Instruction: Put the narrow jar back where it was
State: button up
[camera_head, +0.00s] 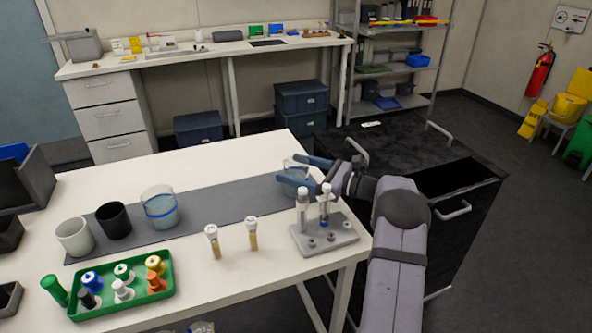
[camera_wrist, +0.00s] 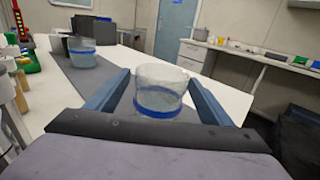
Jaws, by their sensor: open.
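A clear jar with a blue band (camera_head: 291,173) is at the right end of the dark grey mat (camera_head: 226,200). It also shows upright in the wrist view (camera_wrist: 158,92). I take it for the narrow jar. My gripper (camera_head: 287,168) is open, with one blue finger on each side of this jar; in the wrist view the fingers (camera_wrist: 160,77) flank it. Whether the jar's base rests on the mat is hidden by the lower finger and hand. A wider clear jar with a blue band (camera_head: 160,208) stands farther left on the mat, also visible in the wrist view (camera_wrist: 82,52).
A grey rack (camera_head: 325,240) with clear tubes stands close to my gripper, near the table's right edge. Two capped vials (camera_head: 214,242) stand in front of the mat. A black cup (camera_head: 114,221), white cup (camera_head: 75,237) and green tray (camera_head: 112,303) with bottles are at left.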

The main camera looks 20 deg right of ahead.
jog(key=b+v, duration=0.2)
jog(key=v, duration=1)
